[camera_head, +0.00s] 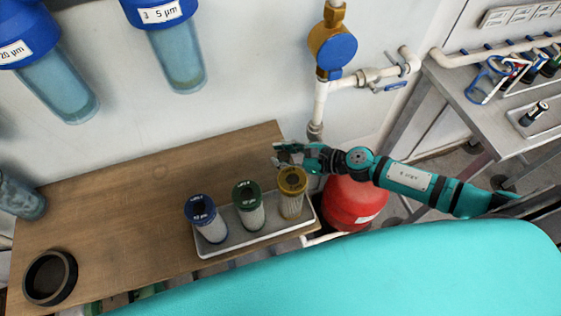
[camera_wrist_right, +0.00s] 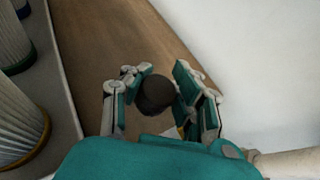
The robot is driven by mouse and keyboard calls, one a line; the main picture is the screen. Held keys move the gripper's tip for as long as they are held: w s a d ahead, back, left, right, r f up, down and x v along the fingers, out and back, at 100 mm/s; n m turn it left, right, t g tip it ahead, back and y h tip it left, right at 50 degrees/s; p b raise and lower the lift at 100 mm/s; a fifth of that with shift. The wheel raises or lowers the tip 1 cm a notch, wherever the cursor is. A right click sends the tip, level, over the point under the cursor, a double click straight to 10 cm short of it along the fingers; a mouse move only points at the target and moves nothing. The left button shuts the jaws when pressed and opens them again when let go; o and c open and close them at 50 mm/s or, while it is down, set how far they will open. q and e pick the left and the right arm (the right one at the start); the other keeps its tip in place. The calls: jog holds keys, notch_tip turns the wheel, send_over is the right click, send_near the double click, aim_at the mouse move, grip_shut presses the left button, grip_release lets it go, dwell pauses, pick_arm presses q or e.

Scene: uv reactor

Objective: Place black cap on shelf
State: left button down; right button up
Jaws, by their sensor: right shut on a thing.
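My right gripper (camera_head: 279,154) is over the right end of the wooden shelf (camera_head: 120,190), behind the filter tray. In the right wrist view, its fingers (camera_wrist_right: 158,92) are closed around a small round black cap (camera_wrist_right: 156,95). The cap is above the wooden surface; I cannot tell whether it touches it. In the head view the cap is too small or hidden to make out. My left gripper is not in view.
A white tray (camera_head: 256,240) holds filters with blue (camera_head: 199,207), green (camera_head: 246,191) and yellow (camera_head: 292,180) tops. A black ring (camera_head: 50,278) lies at the shelf's left end. Blue-topped filter housings hang above. A red tank (camera_head: 352,203) and pipes stand right. The shelf's middle is clear.

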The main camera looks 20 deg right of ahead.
jog(key=shift+f, duration=1.55)
jog(key=shift+f+b, duration=0.2)
jog(key=shift+b, duration=0.25)
jog(key=o, duration=0.9)
jog(key=shift+c, duration=0.2)
jog(key=shift+r, duration=0.15)
jog(key=shift+s+d+r, duration=0.1)
jog(key=shift+s+d, duration=0.05)
jog(key=b+v, duration=0.2)
jog(key=v, duration=0.9)
jog(key=shift+s+d+r+b, duration=0.2)
jog(key=shift+d+b, duration=0.1)
jog(key=shift+b, duration=0.1)
